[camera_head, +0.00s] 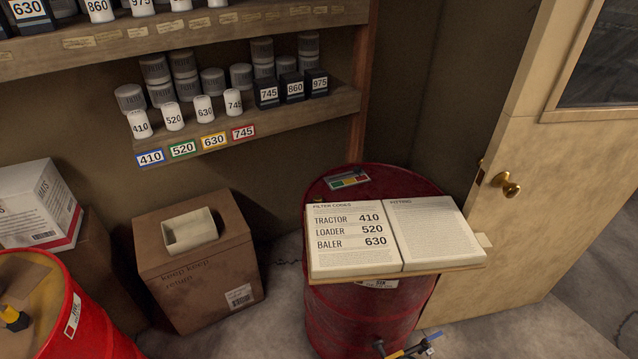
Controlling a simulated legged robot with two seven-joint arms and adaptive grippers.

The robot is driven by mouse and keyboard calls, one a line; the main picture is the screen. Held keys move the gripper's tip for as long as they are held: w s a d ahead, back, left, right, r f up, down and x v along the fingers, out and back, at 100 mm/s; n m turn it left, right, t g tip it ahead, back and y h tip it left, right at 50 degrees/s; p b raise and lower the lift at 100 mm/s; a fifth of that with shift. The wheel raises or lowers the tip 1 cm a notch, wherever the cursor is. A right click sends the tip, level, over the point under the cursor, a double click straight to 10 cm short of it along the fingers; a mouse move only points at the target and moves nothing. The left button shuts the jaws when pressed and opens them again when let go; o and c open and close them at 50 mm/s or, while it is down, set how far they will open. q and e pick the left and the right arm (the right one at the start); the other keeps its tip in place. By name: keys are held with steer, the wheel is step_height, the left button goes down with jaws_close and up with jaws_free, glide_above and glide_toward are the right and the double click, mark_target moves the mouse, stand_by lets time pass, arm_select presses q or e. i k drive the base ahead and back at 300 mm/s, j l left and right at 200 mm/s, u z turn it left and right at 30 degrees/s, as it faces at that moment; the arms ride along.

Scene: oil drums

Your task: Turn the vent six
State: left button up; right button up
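No part marked as a vent can be made out. A dark red drum (350,315) stands in the middle, with a blue and yellow lever-like part (415,346) low on its front, cut by the bottom edge. An open book (435,235) lies on a board over the drum's top and hides much of it. Its left page lists tractor 410, loader 520, baler 630. A bright red drum (95,325) with a yellowish top is at lower left, partly out of view. A yellow and black fitting (14,318) sits on it. Neither of my grippers is in view.
A shelf (250,118) holds numbered white canisters, dark boxes and grey filters, with coloured number tags on its edge. A brown carton (205,280) stands between the drums, a pale open box (190,231) on it. A door (530,190) with a brass knob (506,184) is right.

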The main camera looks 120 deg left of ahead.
mark_target(317, 198)
steer(key=k+j+u, duration=0.1)
steer(key=k, duration=0.35)
steer(key=k+j+u, duration=0.15)
steer(key=k, duration=0.25)
